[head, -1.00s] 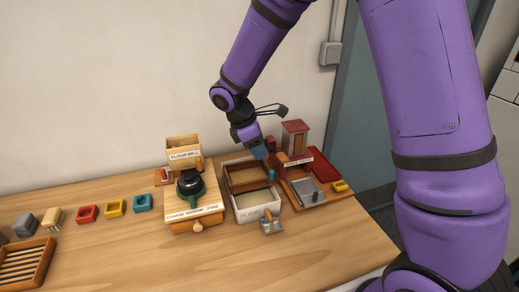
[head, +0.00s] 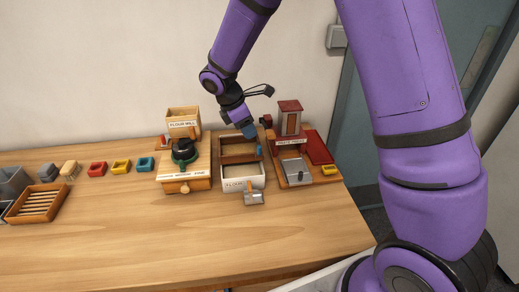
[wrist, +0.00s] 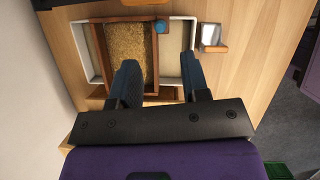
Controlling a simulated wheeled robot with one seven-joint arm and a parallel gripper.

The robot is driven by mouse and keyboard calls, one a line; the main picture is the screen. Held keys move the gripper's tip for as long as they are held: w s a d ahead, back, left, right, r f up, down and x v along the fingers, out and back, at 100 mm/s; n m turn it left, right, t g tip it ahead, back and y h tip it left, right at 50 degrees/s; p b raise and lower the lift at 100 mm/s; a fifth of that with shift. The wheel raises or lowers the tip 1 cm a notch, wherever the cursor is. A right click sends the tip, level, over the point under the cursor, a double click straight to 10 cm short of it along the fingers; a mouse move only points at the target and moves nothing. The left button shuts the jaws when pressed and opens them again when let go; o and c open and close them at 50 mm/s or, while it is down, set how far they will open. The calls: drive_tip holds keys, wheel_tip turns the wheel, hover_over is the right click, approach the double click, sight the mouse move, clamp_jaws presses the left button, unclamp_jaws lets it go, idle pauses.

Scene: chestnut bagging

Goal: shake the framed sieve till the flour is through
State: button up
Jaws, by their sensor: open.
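The framed sieve (head: 238,159), a brown wooden frame, rests on the back part of the white flour bin (head: 259,182). In the wrist view the sieve (wrist: 99,48) holds a brownish-yellow layer of meal (wrist: 127,45). A blue knob (wrist: 160,26) sits at its frame. My gripper (head: 249,135) is low at the sieve's back edge. In the wrist view my gripper (wrist: 160,74) has its two fingers apart, on either side of one sieve wall, with nothing clamped. Whether they touch the wood cannot be told. The meshes are too small to see.
The flour mill (head: 184,170) stands close left of the bin. A board with a red-roofed box (head: 290,122) and a metal plate (head: 297,171) is close right. A metal scoop (head: 253,197) lies in front. The table's front (head: 150,240) is clear.

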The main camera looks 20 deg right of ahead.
sight(259, 146)
drive_tip(key=x, duration=0.9)
drive_tip(key=shift+f, duration=0.25)
drive_tip(key=shift+c, duration=0.3)
